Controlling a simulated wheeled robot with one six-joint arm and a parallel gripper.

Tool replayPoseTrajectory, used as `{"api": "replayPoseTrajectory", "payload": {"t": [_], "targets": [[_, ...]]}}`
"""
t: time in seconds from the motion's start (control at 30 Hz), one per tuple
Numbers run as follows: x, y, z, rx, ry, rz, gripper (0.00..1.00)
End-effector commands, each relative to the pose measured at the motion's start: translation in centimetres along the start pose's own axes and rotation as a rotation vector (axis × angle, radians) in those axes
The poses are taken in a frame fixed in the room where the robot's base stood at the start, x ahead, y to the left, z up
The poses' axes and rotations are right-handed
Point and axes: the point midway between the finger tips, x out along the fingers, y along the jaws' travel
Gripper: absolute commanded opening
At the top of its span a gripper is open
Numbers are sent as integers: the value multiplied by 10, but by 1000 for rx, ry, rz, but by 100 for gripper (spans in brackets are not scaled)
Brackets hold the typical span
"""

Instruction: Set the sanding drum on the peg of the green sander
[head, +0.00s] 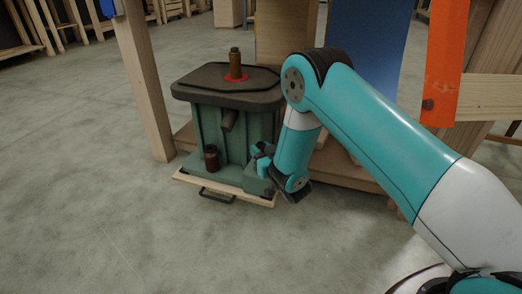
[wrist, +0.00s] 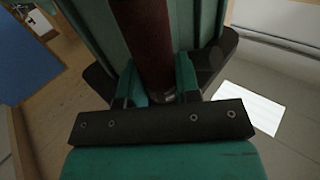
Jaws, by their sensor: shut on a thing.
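The green sander (head: 205,130) stands upright left of centre in the head view, with a dark table top. Its brown peg (head: 235,66) rises from a red ring in the top. In the wrist view my gripper (wrist: 160,88) is shut on the drum (wrist: 148,40), a finger on each side. In the head view my arm bends down at the sander's lower right; the fingertips are hard to make out there.
A pale wooden board (head: 225,190) with a black handle lies at the sander's foot. A wooden post (head: 146,80) stands close on its left. A blue panel (head: 368,55) and an orange post (head: 443,60) stand at the right. The floor at the front left is clear.

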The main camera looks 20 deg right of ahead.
Motion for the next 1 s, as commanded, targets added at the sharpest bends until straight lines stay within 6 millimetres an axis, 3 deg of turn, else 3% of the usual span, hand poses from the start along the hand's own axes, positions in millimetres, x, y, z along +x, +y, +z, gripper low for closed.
{"api": "replayPoseTrajectory", "payload": {"t": [0.53, 0.57, 0.67, 1.0], "targets": [[0, 0, 12, 1, 0, 0, 8], [0, 0, 11, 1, 0, 0, 38], [0, 0, 11, 1, 0, 0, 60], [-1, 1, 11, 1, -1, 0, 60]]}}
